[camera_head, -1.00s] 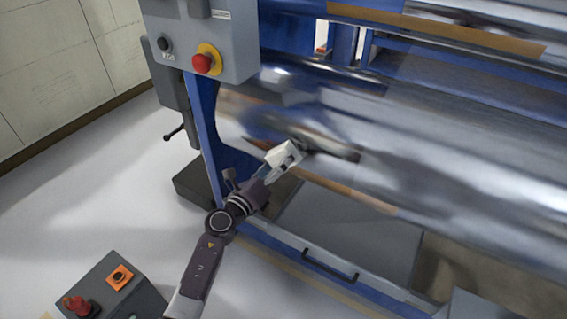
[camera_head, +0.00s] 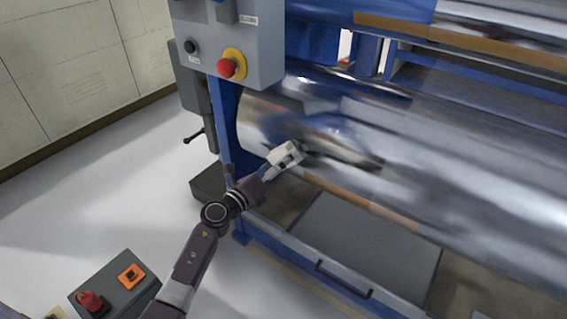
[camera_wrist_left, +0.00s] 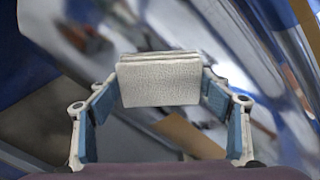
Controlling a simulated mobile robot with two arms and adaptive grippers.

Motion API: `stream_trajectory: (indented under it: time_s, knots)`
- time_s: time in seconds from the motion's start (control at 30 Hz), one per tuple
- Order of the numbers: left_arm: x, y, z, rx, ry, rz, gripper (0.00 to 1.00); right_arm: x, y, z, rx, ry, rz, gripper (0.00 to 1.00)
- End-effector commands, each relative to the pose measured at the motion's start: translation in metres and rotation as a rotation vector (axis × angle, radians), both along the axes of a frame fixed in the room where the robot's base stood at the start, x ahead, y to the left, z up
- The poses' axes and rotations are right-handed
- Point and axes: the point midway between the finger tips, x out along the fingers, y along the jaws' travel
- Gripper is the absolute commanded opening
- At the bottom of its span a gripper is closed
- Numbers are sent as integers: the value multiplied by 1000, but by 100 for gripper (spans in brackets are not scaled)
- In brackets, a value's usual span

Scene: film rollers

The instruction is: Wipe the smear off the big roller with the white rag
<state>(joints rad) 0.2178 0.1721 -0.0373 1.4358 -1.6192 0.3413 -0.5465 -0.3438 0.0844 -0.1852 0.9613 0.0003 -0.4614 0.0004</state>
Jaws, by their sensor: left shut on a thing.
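The big roller (camera_head: 450,165) is a shiny metal cylinder running from the middle to the right edge in the head view. The white rag (camera_head: 284,154) is a folded pad near the roller's left end; it also shows in the left wrist view (camera_wrist_left: 160,84). My left gripper (camera_head: 273,166) is shut on the rag, with its blue-lined fingers at either side of it. A dark streak (camera_head: 345,154) lies on the roller just right of the rag; I cannot tell smear from reflection. Contact between rag and roller is unclear. My right gripper is out of view.
A grey control box (camera_head: 262,50) with a red button hangs above left of the rag. The blue machine frame (camera_head: 226,120) stands left of the roller. A grey panel with a handle (camera_head: 368,245) lies below. A pedestal with red and orange controls (camera_head: 115,285) stands at front left.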

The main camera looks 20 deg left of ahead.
Motion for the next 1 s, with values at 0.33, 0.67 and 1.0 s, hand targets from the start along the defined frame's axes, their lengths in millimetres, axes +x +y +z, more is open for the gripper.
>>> stream_trajectory:
  time_s: [0.33, 0.67, 1.0]
  knots:
    - [-10, 4, 0, 0, 1, 0, 52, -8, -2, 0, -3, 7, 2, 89]
    - [-42, 15, -1, 1, 3, -1, 52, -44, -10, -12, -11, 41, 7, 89]
    - [-57, 20, 0, 0, 0, -1, 52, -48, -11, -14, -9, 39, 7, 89]
